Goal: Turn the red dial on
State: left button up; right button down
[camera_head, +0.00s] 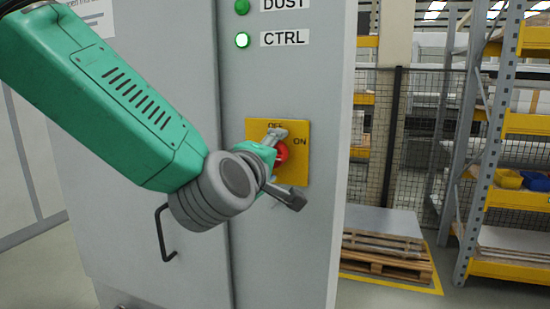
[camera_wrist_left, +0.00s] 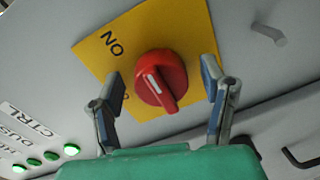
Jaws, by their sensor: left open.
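The red dial (camera_head: 281,152) sits on a yellow plate (camera_head: 293,174) on the grey cabinet front, with OFF printed at the plate's top and ON at its right. In the left wrist view the red dial (camera_wrist_left: 162,80) has a raised handle with a white line; I cannot tell which label it points at. My left gripper (camera_head: 285,168) is open in front of the dial and partly hides it from the head camera. In the wrist view its two fingers (camera_wrist_left: 160,72) stand on either side of the dial, with gaps visible. My right gripper is not in view.
A black handle (camera_head: 162,234) sticks out at the cabinet's lower left. A pallet (camera_head: 385,262) and yellow-grey shelving (camera_head: 480,150) stand to the right, beyond the cabinet's edge.

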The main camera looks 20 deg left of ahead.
pick_arm(q)
jog(key=s, duration=0.7)
jog(key=shift+a+r, duration=0.15)
jog(key=shift+a, duration=0.05)
jog(key=shift+d, duration=0.1)
jog(key=s+a+f+m+g+b, duration=0.2)
jog(key=f+m+g, duration=0.2)
jog(key=f, duration=1.4)
jog(key=s+a+f+m+g+b, duration=0.2)
jog(key=s+f+m+g+b, duration=0.15)
jog(key=f, duration=1.35)
jog(key=s+a+f+m+g+b, duration=0.1)
jog(key=s+a+f+m+g, duration=0.1)
jog(key=s+f, duration=0.5)
jog(key=s+a+f+m+g+b, duration=0.1)
jog(key=s+a+f+m+g, duration=0.2)
jog(key=s+f, duration=0.5)
jog(key=s+a+f+m+g+b, duration=0.1)
jog(key=s+a+f+m+g, duration=0.1)
jog(key=s+f, duration=0.6)
notch_tip(320, 180, down, 2)
jog(key=shift+s+a+f+m+g+y, duration=0.1)
jog(key=shift+s+a+m+g+y, duration=0.3)
jog(key=shift+g, duration=0.65)
jog(key=shift+w+d, duration=0.1)
